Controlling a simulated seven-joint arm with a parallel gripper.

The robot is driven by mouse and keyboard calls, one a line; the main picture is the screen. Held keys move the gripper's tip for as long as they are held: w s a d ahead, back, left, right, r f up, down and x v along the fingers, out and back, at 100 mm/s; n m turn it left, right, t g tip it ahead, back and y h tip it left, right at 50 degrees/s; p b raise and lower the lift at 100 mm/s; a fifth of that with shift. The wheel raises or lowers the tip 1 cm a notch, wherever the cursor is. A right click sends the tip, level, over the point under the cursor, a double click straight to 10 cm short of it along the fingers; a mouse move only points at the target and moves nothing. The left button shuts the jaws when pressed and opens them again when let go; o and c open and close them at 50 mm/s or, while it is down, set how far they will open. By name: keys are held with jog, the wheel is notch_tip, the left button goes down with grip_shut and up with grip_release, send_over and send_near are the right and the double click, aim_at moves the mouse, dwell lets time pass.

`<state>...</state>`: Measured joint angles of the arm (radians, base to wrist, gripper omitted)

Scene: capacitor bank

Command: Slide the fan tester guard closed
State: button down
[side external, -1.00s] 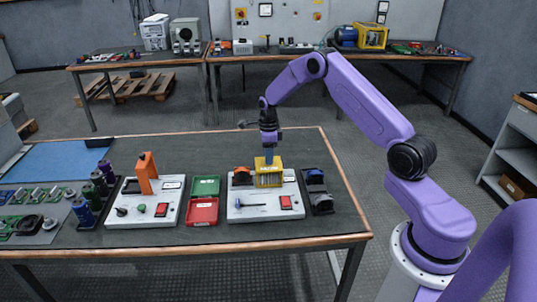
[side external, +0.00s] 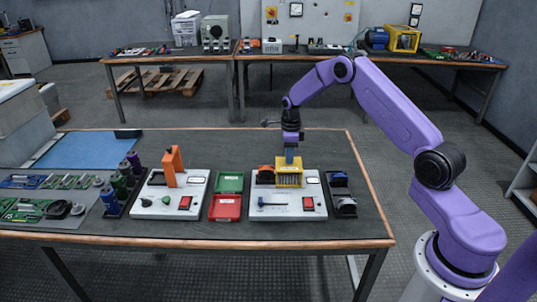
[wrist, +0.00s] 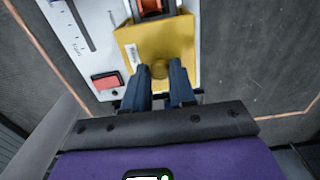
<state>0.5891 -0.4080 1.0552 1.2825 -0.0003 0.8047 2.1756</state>
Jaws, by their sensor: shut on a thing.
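The fan tester is a white panel (side external: 283,213) at the right of the front bench. Its yellow slotted guard (side external: 290,174) stands at the back right of the panel, and it fills the middle of the wrist view (wrist: 180,42). My gripper (side external: 289,159) comes down from above onto the guard. In the wrist view my gripper (wrist: 160,78) is shut on the guard's round yellow knob (wrist: 159,69), with a finger on each side.
The panel carries a slider (side external: 272,205) and a red switch (side external: 308,203). A dark holder with a cylinder (side external: 343,201) stands close on the right.

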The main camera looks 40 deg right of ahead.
jog(key=shift+w+a, duration=3)
jog(key=shift+a, duration=0.05)
jog(key=c, duration=1.1)
grip_release()
jog(key=shift+r, duration=0.1)
jog(key=shift+r, duration=3.4)
